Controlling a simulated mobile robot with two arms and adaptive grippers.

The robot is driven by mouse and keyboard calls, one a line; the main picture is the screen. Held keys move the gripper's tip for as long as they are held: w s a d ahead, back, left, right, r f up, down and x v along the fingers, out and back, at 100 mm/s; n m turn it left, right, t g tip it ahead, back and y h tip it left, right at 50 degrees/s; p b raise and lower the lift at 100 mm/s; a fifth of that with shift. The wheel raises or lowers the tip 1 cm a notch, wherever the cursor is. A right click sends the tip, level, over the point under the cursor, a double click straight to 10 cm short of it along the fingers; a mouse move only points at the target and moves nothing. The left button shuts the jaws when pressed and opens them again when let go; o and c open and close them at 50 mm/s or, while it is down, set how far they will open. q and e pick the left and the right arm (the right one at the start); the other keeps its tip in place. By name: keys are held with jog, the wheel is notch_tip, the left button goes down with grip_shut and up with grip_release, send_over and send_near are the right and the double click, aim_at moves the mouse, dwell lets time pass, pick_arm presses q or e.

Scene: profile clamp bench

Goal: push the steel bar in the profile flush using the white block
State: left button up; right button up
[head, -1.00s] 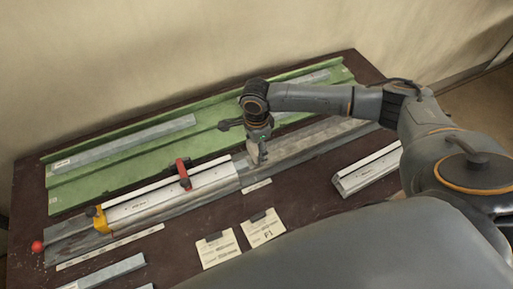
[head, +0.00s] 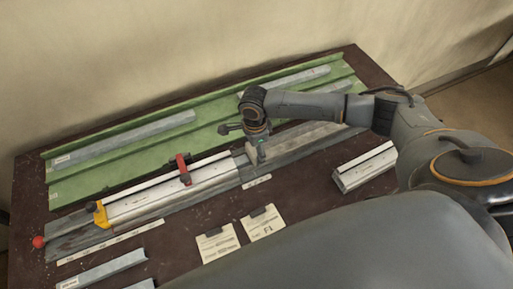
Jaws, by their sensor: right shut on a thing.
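The aluminium profile (head: 165,198) lies in the long grey bench channel, left of centre. A red clamp (head: 184,169) sits across it and a yellow stop (head: 100,214) is at its left end. My right gripper (head: 257,147) points down at the profile's right end, shut on a small pale block (head: 258,155), which I take to be the white block. The block is low over the channel, close to the profile's end; I cannot tell whether they touch. The steel bar inside the profile cannot be made out clearly. My left gripper is out of view.
A green rack (head: 215,123) with grey bars is behind the channel. Another profile piece (head: 365,167) lies at the right. Two paper cards (head: 263,224) and several loose bars (head: 104,271) lie in front. A red ball (head: 38,242) is at the channel's left end.

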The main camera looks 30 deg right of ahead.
aim_at(246, 158)
jog(key=shift+w+a+p, duration=0.15)
jog(key=shift+a+p, duration=1.05)
jog(key=shift+a, duration=1.4)
jog(key=shift+d, duration=0.15)
jog(key=shift+d+p, duration=0.7)
jog(key=shift+d, duration=0.2)
notch_tip(246, 158, up, 3)
jog(key=p, duration=0.3)
jog(key=shift+r, duration=0.2)
notch_tip(246, 158, up, 7)
